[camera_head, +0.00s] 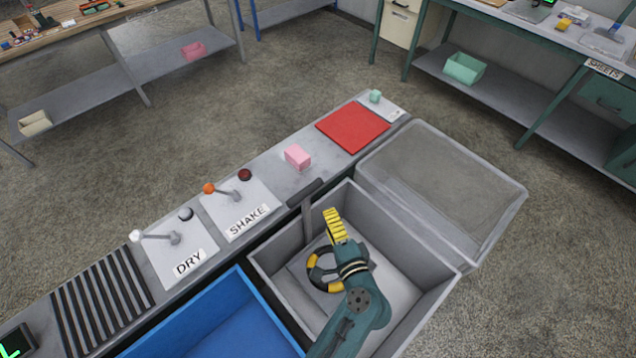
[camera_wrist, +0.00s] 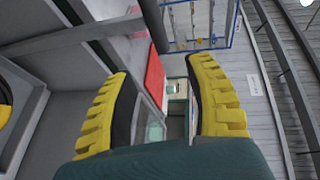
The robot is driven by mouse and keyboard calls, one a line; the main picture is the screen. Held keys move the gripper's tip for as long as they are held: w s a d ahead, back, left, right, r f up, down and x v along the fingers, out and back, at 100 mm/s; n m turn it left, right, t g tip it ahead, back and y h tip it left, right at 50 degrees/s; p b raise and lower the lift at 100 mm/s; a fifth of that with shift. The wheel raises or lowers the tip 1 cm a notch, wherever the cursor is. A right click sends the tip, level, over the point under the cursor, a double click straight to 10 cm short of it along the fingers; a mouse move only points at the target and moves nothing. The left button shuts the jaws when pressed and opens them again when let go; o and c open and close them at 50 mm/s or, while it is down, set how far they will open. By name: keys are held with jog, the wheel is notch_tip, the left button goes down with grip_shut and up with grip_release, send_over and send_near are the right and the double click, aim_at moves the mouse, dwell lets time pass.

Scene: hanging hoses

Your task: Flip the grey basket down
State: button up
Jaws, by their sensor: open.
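The grey basket (camera_head: 272,262) is a deep, open-topped grey bin, right of the blue bin. A hinged frame with a see-through panel (camera_head: 440,190) stands out from its right side. A black-and-yellow ring (camera_head: 318,277) lies inside the basket, partly hidden by my arm. My gripper (camera_head: 334,223) is over the basket, and one yellow finger shows clearly there. In the wrist view my gripper (camera_wrist: 157,70) has two yellow fingers spread wide, with nothing held between them. Grey basket walls (camera_wrist: 50,110) show at left in the wrist view.
A counter along the basket's far side carries a SHAKE lever panel (camera_head: 237,206), a DRY lever panel (camera_head: 178,248), a pink block (camera_head: 297,157) and a red mat (camera_head: 352,129). The blue bin (camera_head: 215,325) adjoins at left. Open floor lies beyond the counter.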

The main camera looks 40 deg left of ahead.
aim_at(316, 189)
jog(key=b+x, duration=0.2)
jog(key=x, duration=1.1)
jog(key=shift+w+a+f, duration=0.1)
jog(key=shift+a+f, duration=0.1)
jog(key=shift+a, duration=0.1)
jog(key=shift+d, duration=0.1)
grip_shut()
